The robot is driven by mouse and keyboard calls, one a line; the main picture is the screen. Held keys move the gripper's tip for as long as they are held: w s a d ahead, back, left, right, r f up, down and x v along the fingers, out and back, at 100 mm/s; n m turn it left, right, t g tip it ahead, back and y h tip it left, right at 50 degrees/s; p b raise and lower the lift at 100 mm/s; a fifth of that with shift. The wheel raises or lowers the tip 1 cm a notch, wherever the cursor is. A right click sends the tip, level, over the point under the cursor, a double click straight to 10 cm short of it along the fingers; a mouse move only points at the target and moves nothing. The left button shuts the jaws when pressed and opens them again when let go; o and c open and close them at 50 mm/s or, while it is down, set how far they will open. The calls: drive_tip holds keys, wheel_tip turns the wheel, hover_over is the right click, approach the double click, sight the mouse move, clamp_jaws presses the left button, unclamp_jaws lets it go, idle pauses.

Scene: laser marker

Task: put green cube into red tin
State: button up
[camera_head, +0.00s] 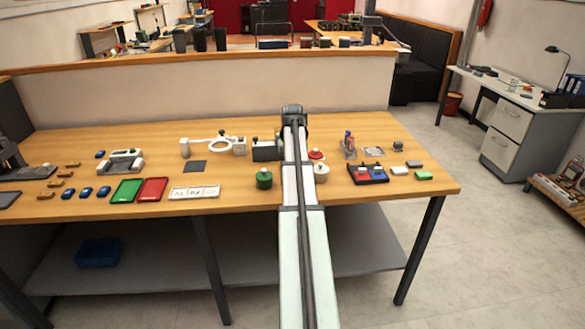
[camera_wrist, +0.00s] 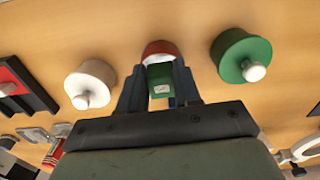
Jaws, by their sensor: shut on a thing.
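In the wrist view, my gripper (camera_wrist: 159,82) is shut on the green cube (camera_wrist: 160,73), which has a pale mark on its near face. The red tin (camera_wrist: 160,46) shows just beyond the cube, with a pale edge, and the cube and fingers cover part of it. The cube overlaps the tin's near side in the picture; I cannot tell how high it is above it. In the head view my arm hides the gripper, the cube and the red tin.
A green tin (camera_wrist: 242,58) with a knob stands right of the red tin, and a white tin (camera_wrist: 91,84) stands left. In the head view, a red round thing (camera_head: 316,155) lies behind the white tin.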

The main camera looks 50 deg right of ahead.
drive_tip(key=shift+f, duration=0.15)
drive_tip(key=o, duration=1.1)
wheel_tip(320, 180, up, 14)
drive_tip(key=shift+f, duration=0.1)
idle(0.7)
